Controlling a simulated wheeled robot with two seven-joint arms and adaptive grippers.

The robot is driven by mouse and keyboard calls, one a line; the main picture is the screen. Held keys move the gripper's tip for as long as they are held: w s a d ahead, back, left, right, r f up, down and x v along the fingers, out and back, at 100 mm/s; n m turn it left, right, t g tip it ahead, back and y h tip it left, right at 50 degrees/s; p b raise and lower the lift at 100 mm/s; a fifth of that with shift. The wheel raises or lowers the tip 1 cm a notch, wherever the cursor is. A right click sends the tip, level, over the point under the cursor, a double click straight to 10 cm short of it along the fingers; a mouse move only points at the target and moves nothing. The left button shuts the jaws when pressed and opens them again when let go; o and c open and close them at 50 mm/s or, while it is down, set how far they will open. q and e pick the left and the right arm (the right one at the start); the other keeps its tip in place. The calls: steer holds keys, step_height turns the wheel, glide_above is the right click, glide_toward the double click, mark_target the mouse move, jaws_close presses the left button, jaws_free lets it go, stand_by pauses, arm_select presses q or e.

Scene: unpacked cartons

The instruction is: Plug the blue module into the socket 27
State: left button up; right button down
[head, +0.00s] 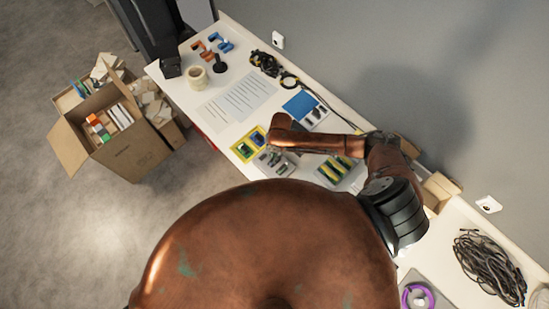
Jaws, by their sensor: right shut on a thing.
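My right arm reaches in over the table from the right, and its gripper (274,150) points down over a small grey board (268,168) with several small parts on it. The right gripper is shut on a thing. That thing is too small and too covered by the gripper for me to tell its colour. A yellow-edged tray (236,151) just left of the gripper holds small parts, one green and one bluish. I cannot read any socket number, so socket 27 cannot be picked out. My left gripper is not in view.
A board with yellow-green strips (338,169) lies right of the gripper. A blue-topped board (299,104), a paper sheet (238,97), a tape roll (197,78) and black cables (265,62) lie further back. An open carton (128,152) stands on the floor at left.

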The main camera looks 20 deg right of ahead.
steer(key=c, duration=2)
jaws_free()
steer(key=shift+r, duration=0.15)
steer(key=r, duration=0.4)
steer(key=d+r, duration=0.1)
steer(key=r, duration=0.6)
steer(key=shift+w+d+r, duration=0.15)
steer(key=shift+w+r, duration=0.1)
steer(key=shift+r, duration=0.1)
